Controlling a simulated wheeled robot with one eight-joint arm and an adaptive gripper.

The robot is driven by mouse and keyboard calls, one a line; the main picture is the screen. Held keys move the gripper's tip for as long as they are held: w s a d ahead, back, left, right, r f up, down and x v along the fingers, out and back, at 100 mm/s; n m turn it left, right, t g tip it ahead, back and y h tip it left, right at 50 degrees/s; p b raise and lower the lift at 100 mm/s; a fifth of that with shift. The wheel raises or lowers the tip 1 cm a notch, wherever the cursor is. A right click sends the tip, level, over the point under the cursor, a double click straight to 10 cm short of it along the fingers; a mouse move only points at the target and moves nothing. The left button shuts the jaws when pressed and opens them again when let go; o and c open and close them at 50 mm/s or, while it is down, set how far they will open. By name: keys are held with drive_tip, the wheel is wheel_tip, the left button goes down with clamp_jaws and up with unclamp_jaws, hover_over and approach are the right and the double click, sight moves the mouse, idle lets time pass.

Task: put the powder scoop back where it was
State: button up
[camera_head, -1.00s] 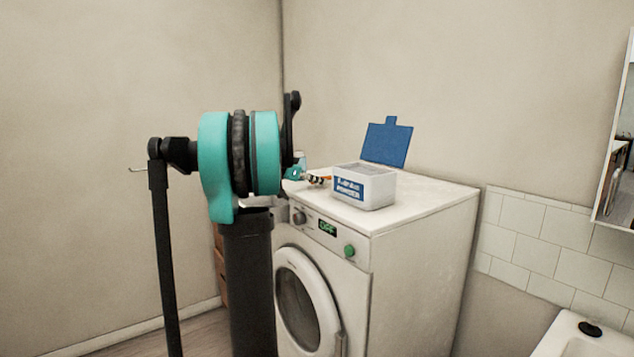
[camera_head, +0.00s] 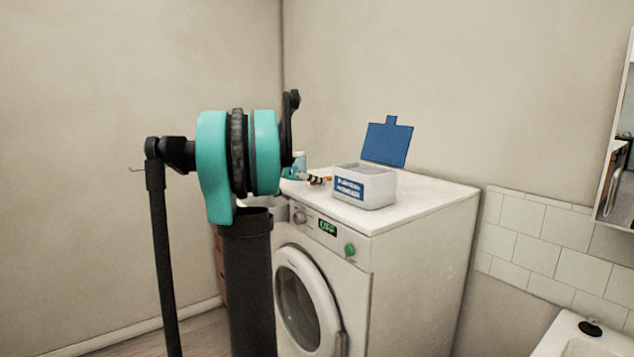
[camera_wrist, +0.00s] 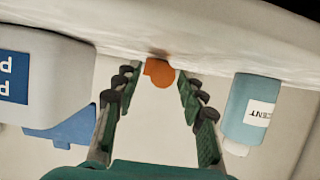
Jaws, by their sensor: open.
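My gripper (camera_wrist: 155,85) is open, with a finger on each side of the scoop and gaps between. In the head view my gripper (camera_head: 317,180) is low over the machine top. The white box has a blue label and its blue lid (camera_head: 387,144) stands open. Its inside is mostly hidden.
The white washing machine (camera_head: 425,250) carries the box. A light blue bottle (camera_wrist: 248,110) stands close to my gripper, on the right in the wrist view; it is partly hidden in the head view (camera_head: 299,160). The machine top right of the box is clear.

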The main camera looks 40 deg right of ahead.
drive_tip(key=v, duration=1)
drive_tip(key=s+a+f+n+t+y, duration=0.2)
drive_tip(key=a+f+n+y, duration=0.15)
drive_tip(key=a+f, duration=0.65)
drive_tip(key=s+a+f+n+t+y, duration=0.25)
drive_tip(key=a+f+n, duration=0.25)
drive_tip(key=a+f, duration=0.5)
drive_tip(key=s+a+f+n+y, duration=0.3)
drive_tip(key=s+a+f+n, duration=0.2)
drive_tip(key=s+a+f, duration=0.2)
drive_tip(key=s+a+f+n+t+y, duration=0.1)
drive_tip(key=s+a+f+n+y, duration=0.3)
drive_tip(key=s+a+f, duration=0.4)
drive_tip(key=a+f+n, duration=0.1)
drive_tip(key=a+f, duration=0.3)
drive_tip(key=a, duration=0.3)
drive_tip(key=shift+n, duration=0.35)
drive_tip(key=shift+d, duration=0.1)
